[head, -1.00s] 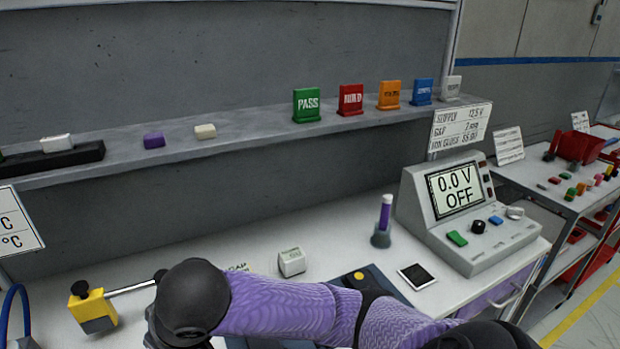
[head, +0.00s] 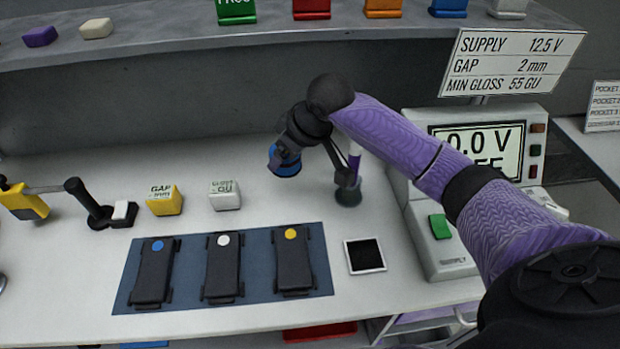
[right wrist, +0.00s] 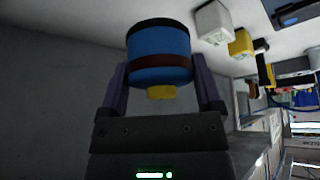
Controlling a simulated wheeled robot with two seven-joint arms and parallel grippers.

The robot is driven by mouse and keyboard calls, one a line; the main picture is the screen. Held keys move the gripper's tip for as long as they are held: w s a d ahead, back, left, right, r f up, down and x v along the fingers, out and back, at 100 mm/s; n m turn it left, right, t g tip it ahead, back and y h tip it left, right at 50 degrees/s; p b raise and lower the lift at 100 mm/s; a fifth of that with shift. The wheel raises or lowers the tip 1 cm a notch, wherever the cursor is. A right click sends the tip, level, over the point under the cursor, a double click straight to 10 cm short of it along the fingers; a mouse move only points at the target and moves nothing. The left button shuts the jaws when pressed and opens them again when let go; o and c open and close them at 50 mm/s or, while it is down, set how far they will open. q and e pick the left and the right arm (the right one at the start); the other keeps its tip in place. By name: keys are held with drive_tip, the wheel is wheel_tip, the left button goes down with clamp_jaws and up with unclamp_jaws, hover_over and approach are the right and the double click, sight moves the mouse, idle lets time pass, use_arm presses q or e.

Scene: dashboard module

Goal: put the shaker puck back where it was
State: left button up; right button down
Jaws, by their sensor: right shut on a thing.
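My right gripper (head: 288,150) is shut on the shaker puck (head: 284,161), a blue cylinder with dark bands. It holds the puck above the back part of the bench, just left of the purple-topped stand. In the right wrist view the puck (right wrist: 158,55) sits between the two purple fingers of the gripper (right wrist: 160,75), with a dark red band and a small yellow part at its near end. The puck's far face is hidden. My left gripper is out of view.
A blue mat (head: 190,266) with several black modules lies at the front. Yellow (head: 164,201) and white (head: 225,196) blocks, a black-handled tool (head: 86,204) and a dark square pad (head: 365,256) are nearby. The supply unit (head: 440,245) stands right. Bench behind the mat is partly clear.

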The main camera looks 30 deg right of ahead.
wheel_tip(320, 180, down, 9)
drive_tip(key=b, duration=0.3)
drive_tip(key=shift+a+f, duration=0.15)
unclamp_jaws()
